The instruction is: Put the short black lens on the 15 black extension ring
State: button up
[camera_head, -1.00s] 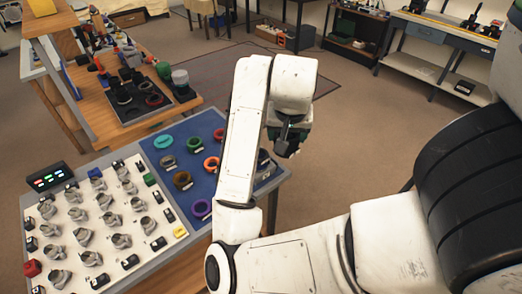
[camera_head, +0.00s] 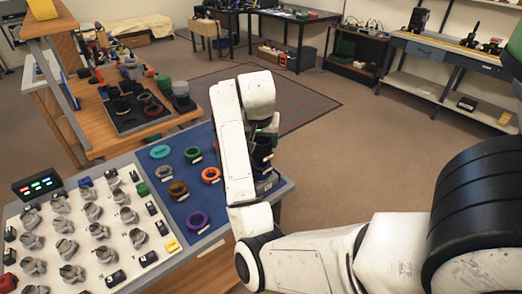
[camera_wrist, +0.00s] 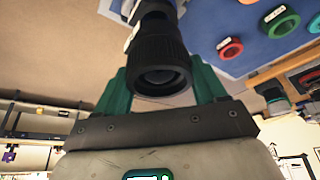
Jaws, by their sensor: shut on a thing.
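My gripper (camera_wrist: 161,84) has green fingers and is shut on a black lens (camera_wrist: 160,52), its round open end facing the wrist camera. In the head view the lens (camera_head: 261,153) is a dark shape under my gripper, over the right edge of the blue mat (camera_head: 224,215). My arm covers part of it. In the wrist view a smaller dark part shows beyond the lens's far end, with a white label beside it. I cannot tell whether that part is the 15 black extension ring or whether the lens touches it.
The mat holds a teal ring (camera_head: 160,152), a green ring (camera_head: 194,155), an orange ring (camera_head: 211,175), a brown ring (camera_head: 178,190) and a purple ring (camera_head: 198,221). A white board (camera_head: 95,262) with several grey parts lies left. A wooden bench (camera_head: 94,150) stands behind.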

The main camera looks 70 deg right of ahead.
aim_at(261, 148)
jog(key=shift+w+d+f, duration=0.1)
jog(key=shift+f, duration=1.55)
jog(key=o, duration=1.2)
jog(key=shift+f, duration=0.1)
jog(key=shift+p+v, duration=2.55)
jog(key=shift+v, duration=3.6)
